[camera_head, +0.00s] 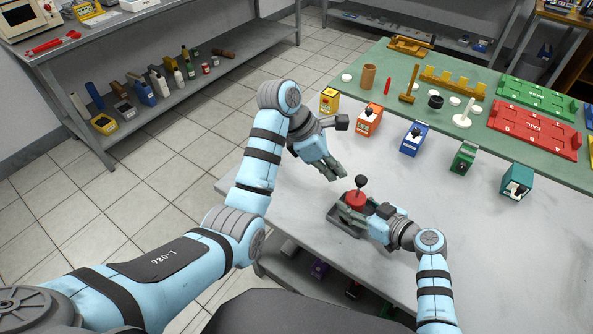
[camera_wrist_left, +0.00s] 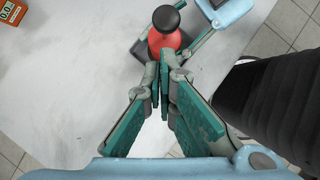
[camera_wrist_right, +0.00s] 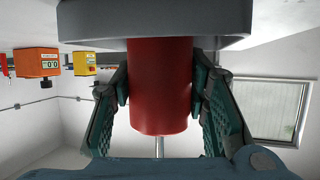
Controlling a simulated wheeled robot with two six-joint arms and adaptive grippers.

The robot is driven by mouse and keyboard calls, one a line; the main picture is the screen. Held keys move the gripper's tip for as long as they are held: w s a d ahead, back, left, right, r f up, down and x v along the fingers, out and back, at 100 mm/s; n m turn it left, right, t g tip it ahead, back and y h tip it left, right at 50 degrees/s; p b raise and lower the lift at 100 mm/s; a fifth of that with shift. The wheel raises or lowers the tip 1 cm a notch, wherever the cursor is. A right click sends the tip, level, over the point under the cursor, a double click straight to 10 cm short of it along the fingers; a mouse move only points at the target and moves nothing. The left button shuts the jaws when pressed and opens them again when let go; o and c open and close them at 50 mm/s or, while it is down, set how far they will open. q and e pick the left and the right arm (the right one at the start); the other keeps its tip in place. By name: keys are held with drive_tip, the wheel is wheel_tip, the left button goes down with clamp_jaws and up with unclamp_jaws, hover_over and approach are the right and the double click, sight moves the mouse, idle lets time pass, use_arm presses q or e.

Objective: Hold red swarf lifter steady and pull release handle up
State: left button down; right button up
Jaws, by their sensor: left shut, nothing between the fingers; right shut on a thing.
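The red swarf lifter (camera_head: 354,200) stands upright at the dark grey tray (camera_head: 342,222) near the table's front edge. Its release handle, a black knob (camera_head: 361,181) on a thin rod, points up from its top. My right gripper (camera_wrist_right: 160,88) is shut around the red body (camera_wrist_right: 160,110), one finger on each side; a wide grey disc (camera_wrist_right: 155,25) adjoins the body. My left gripper (camera_head: 340,176) is shut and empty, up and left of the knob. In the left wrist view, its closed fingertips (camera_wrist_left: 164,60) point toward the lifter (camera_wrist_left: 165,42) and knob (camera_wrist_left: 166,18), apparently short of the knob.
A row of coloured boxes, among them orange (camera_head: 369,119), blue (camera_head: 415,138) and teal (camera_head: 516,181), stands behind on the table. A green mat (camera_head: 480,75) beyond holds small parts and red and green trays.

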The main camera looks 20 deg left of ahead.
use_arm(q)
drive_tip(key=s+a, duration=0.3)
drive_tip(key=a, duration=0.7)
drive_tip(key=shift+s+a+f, duration=0.15)
drive_tip(key=shift+s+a, duration=0.15)
drive_tip(key=shift+a, duration=0.1)
use_arm(e)
drive_tip(key=o, duration=1.4)
drive_tip(key=shift+c, duration=0.2)
